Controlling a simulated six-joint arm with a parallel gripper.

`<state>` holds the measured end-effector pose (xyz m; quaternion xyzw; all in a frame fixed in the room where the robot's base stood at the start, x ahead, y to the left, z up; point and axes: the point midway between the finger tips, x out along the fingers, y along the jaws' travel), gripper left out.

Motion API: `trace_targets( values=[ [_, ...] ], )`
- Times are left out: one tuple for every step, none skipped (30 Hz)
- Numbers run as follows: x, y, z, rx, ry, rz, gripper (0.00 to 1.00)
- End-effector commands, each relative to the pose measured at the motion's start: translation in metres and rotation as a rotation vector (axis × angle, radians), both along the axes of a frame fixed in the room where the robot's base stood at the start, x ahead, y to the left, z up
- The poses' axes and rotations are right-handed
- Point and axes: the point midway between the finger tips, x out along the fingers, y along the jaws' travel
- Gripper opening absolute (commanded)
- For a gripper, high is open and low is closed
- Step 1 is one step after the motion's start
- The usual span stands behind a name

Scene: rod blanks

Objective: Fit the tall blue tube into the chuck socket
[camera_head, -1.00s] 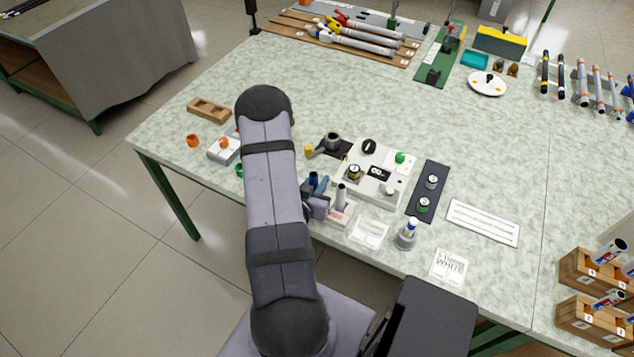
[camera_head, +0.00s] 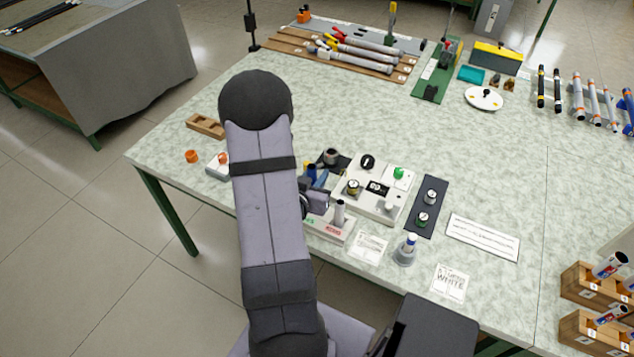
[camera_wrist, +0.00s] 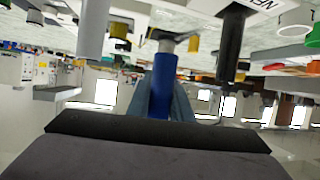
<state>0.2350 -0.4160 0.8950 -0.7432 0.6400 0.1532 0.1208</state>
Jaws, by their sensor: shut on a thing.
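The tall blue tube (camera_wrist: 163,85) stands between my gripper's fingers (camera_wrist: 166,102) in the wrist view, and they are shut on it. In the head view the blue tube (camera_head: 310,172) shows as a small dark blue piece beside my gripper (camera_head: 318,182). The chuck socket (camera_head: 331,156) is a grey cylinder on a black plate, just behind the tube. In the wrist view, which looks upside down, a grey cylinder, apparently the chuck (camera_wrist: 166,45), lines up with the tube's far end. I cannot tell whether they touch.
A white block (camera_head: 332,228) with an upright grey tube (camera_head: 339,211) stands in front of my gripper. A white panel (camera_head: 372,202) with knobs lies close on the right. A small yellow post (camera_head: 309,165) is near the chuck. My arm hides part of the left side.

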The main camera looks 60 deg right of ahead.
Motion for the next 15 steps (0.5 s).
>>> trace_targets(
  values=[
    [0.0,0.0,0.004,-0.002,-0.001,0.0,0.0],
    [0.0,0.0,0.005,-0.003,0.0,0.0,0.0],
    [0.0,0.0,0.007,-0.002,0.0,0.0,0.0],
    [0.0,0.0,0.008,-0.002,0.0,0.0,0.0],
    [0.0,0.0,0.008,-0.001,0.001,0.0,0.0],
    [0.0,0.0,0.009,0.0,0.001,0.0,0.0],
    [0.0,0.0,0.009,0.0,0.001,0.0,0.0],
    [0.0,0.0,0.009,0.0,0.001,0.0,0.0],
    [0.0,0.0,0.009,0.0,0.0,-0.001,0.0],
    [0.0,-0.001,0.01,-0.001,0.0,-0.003,0.0],
    [0.0,-0.003,0.01,-0.002,-0.001,-0.007,0.0],
    [0.0,-0.006,0.01,-0.003,-0.002,-0.012,0.0],
    [0.0,-0.009,0.011,-0.004,-0.003,-0.018,0.0],
    [0.0,-0.012,0.011,-0.004,-0.003,-0.025,0.0],
    [0.0,-0.019,0.012,-0.005,-0.004,-0.037,0.0]
  ],
)
